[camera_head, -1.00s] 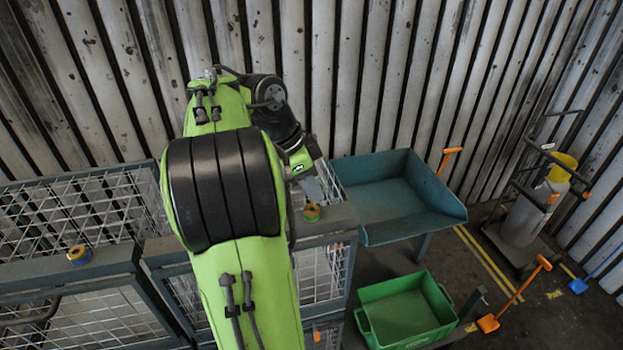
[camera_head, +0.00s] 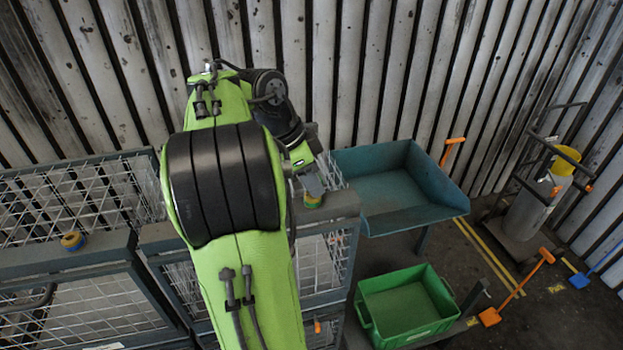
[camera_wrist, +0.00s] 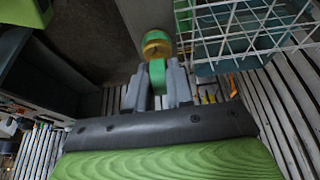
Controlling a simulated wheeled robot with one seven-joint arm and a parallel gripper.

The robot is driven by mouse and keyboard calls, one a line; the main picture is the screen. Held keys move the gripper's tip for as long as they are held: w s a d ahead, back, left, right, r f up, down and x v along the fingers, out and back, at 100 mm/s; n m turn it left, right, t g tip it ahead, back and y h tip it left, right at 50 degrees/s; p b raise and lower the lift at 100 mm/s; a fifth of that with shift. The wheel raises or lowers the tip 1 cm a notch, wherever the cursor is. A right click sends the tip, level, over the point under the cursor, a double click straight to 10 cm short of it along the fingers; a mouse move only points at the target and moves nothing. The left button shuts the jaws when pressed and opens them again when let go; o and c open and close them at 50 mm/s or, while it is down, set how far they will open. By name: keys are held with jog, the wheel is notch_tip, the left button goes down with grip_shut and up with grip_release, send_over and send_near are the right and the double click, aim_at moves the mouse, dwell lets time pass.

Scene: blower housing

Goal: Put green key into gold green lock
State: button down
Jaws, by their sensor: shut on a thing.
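My gripper (camera_wrist: 157,88) is shut on the green key (camera_wrist: 157,74), which sits between its two grey fingers in the wrist view. Straight beyond the key is the gold green lock (camera_wrist: 156,46), a round gold body with a green part, on a grey rail. The key's far end overlaps the lock in this view; I cannot tell whether it is inside. In the head view my gripper (camera_head: 310,184) is right at the lock (camera_head: 312,202) on the cage's top rail, partly covering it. The key is hidden there.
A gold lock with blue (camera_head: 71,241) sits on the left cage's rail. White wire mesh (camera_wrist: 245,35) lies beside the lock. A blue-grey tray table (camera_head: 400,194) and a green crate (camera_head: 405,308) stand to the right. A corrugated wall is behind.

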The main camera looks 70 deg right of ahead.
dwell(0.3)
jog(key=c, duration=0.9)
grip_release()
